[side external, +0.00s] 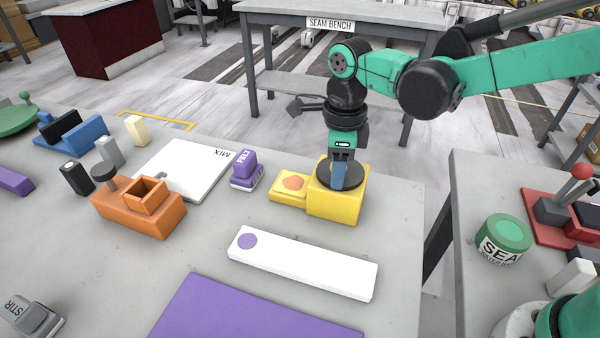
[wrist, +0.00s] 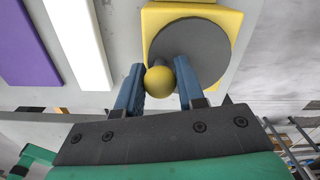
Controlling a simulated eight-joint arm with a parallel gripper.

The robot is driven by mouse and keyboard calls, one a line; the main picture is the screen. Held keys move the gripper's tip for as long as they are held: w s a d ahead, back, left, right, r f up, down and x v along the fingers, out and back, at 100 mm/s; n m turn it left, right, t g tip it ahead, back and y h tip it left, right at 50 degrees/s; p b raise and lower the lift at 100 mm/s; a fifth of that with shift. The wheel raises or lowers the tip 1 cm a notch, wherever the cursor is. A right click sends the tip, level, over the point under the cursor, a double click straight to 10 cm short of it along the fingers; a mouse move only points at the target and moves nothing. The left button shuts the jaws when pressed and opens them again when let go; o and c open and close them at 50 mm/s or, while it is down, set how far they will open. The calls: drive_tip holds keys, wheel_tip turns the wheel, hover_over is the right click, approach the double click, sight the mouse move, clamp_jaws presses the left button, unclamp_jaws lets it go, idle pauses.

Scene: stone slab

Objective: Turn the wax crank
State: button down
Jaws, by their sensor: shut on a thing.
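The wax crank is a yellow box (side external: 334,206) with a dark round disc on top and a lower yellow block (side external: 289,188) with an orange patch on its left. In the wrist view, the grey disc (wrist: 190,50) carries a round yellow knob (wrist: 159,82). My gripper (side external: 347,180) points down over the disc. Its blue fingers stand on either side of the knob in the wrist view (wrist: 160,77) and are shut on it. In the side view the fingers hide the knob.
A purple FELT block (side external: 245,170) and white MIX board (side external: 185,170) stand left of the crank. An orange fixture (side external: 140,215) is farther left. A white bar (side external: 300,265) and purple mat (side external: 250,310) lie in front. A gap separates the right table (side external: 470,190).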

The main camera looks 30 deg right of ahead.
sight(329, 178)
drive_tip(key=m, duration=0.4)
drive_tip(key=w+m, duration=0.1)
drive_tip(key=shift+w+a+m, duration=0.1)
drive_tip(key=shift+a+m, duration=0.25)
drive_tip(key=shift+m, duration=0.05)
idle(0.3)
drive_tip(key=c, duration=0.6)
unclamp_jaws()
drive_tip(key=shift+o, duration=0.2)
drive_tip(key=shift+r, duration=2.8)
